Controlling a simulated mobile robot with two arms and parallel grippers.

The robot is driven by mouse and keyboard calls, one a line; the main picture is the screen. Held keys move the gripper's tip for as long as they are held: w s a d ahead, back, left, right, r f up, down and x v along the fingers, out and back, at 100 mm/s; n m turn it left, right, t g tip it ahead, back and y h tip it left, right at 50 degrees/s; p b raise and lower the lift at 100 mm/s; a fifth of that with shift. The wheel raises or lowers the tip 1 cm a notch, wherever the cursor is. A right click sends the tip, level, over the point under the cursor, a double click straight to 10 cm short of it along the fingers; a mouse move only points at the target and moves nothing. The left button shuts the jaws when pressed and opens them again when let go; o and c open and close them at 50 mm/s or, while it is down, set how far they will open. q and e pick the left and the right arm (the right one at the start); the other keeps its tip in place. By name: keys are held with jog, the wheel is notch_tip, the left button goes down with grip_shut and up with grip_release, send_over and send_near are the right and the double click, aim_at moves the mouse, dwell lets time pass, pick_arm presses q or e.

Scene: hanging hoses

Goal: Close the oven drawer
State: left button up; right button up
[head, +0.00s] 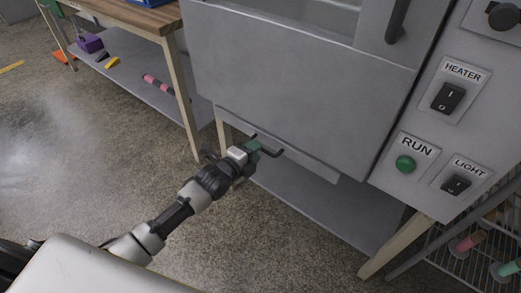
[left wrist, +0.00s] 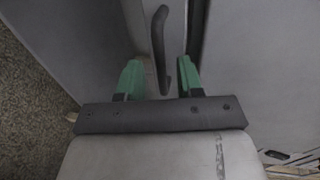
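The grey oven (head: 300,75) fills the upper middle of the head view. A thin grey drawer front (head: 312,168) shows low under its body, with a dark bar handle (head: 270,151). How far the drawer stands out is hard to tell. My left gripper (head: 253,147) is at this handle, its green fingers by the bar. In the left wrist view, the fingers (left wrist: 160,78) are apart, and a dark handle (left wrist: 160,48) lies between them in the picture, its near end at fingertip level. I cannot tell whether they touch it. My right gripper is not in view.
A wooden-topped bench (head: 135,14) with a lower shelf (head: 130,82) stands left of the oven. The oven's control panel (head: 425,125) is on the right, above a wire rack (head: 480,240). A lower shelf (head: 315,205) lies under the oven. Floor at left is clear.

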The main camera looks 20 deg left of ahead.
pick_arm(q)
jog(key=shift+b+x, duration=0.3)
jog(key=shift+x, duration=1.2)
jog(key=shift+c, duration=0.3)
grip_shut()
